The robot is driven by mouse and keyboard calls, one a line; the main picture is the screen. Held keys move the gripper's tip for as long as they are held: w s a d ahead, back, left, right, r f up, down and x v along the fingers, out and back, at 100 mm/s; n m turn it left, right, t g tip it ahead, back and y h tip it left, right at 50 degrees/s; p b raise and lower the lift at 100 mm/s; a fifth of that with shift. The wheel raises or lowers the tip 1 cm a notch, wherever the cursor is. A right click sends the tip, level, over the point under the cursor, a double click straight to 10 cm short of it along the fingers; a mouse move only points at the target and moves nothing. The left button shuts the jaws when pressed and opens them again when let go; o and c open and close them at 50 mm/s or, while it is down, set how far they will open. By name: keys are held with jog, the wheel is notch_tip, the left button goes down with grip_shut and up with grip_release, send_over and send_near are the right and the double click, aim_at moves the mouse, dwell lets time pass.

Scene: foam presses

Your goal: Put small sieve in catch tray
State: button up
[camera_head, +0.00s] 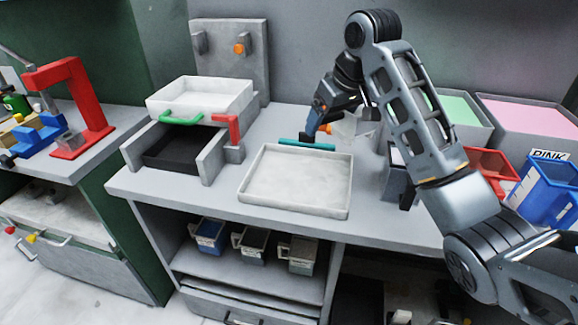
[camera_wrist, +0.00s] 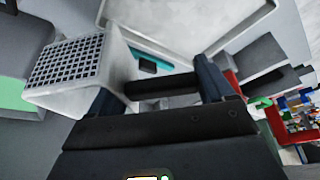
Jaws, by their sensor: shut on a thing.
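The small sieve is a white box with a square-hole grid (camera_wrist: 68,62) at the left of the wrist view. In the head view, its pale body (camera_head: 346,128) shows partly behind my arm. My gripper (camera_head: 318,133) is shut on what looks like the sieve's dark handle (camera_wrist: 165,84), between the fingers (camera_wrist: 165,82). The sieve is tilted. The likely catch tray, a shallow white tray (camera_head: 298,205), lies on the bench in front of my gripper; its inside looks empty. Its rim also shows in the wrist view (camera_wrist: 200,50). I cannot tell the sieve's exact height.
A teal bar (camera_head: 307,144) is by the tray's back rim. A press with a white box (camera_head: 200,95) and a red handle (camera_head: 232,130) stands left of the tray. Green and pink bins (camera_head: 530,118), a red bin (camera_head: 490,165) and a blue bin (camera_head: 550,190) are at right.

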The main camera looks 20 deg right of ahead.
jog(key=shift+w+a+f+p, duration=0.2)
jog(key=shift+a+f+p, duration=0.05)
jog(key=shift+a+f, duration=1.4)
jog(key=shift+w+a+f+p, duration=0.2)
jog(key=shift+a+f+p, duration=0.1)
jog(key=shift+a+f, duration=1.35)
jog(key=shift+w+a+f+p, duration=0.2)
jog(key=shift+a+f+p, duration=0.05)
jog(key=shift+a+f, duration=1.4)
jog(key=shift+d+f, duration=0.1)
jog(key=o, duration=1.1)
jog(key=v, duration=1.2)
